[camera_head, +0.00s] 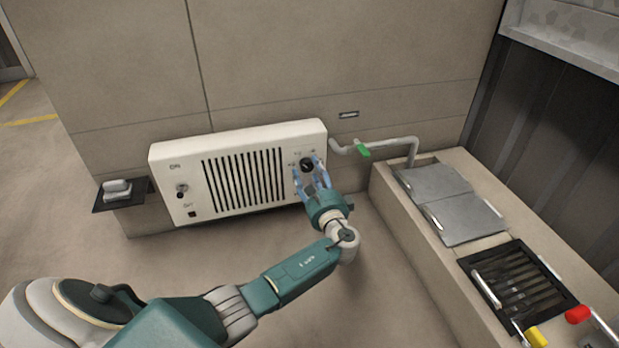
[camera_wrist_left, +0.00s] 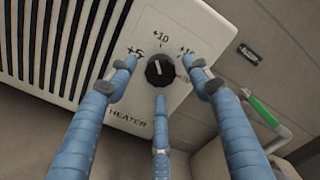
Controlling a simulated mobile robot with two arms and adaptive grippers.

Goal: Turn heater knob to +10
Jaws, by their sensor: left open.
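The white heater (camera_head: 245,170) is on the wall, with a slatted grille. Its black knob (camera_head: 307,164) is at the right end of its front. In the left wrist view the knob (camera_wrist_left: 160,70) has a white line running roughly up the picture. The labels +5, +10 and a partly covered third number stand around it, with HEATER below. I cannot tell exactly which mark the line meets. My left gripper (camera_head: 311,168) is open, its three blue fingers spread around the knob. I cannot tell whether they touch it. My right gripper is not in view.
A switch (camera_head: 181,189) with ON and OFF labels is on the heater's left end. A small dark shelf (camera_head: 124,201) is left of it. A pipe with a green handle (camera_head: 363,150) is close on the right, above a counter with grey lids (camera_head: 450,205).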

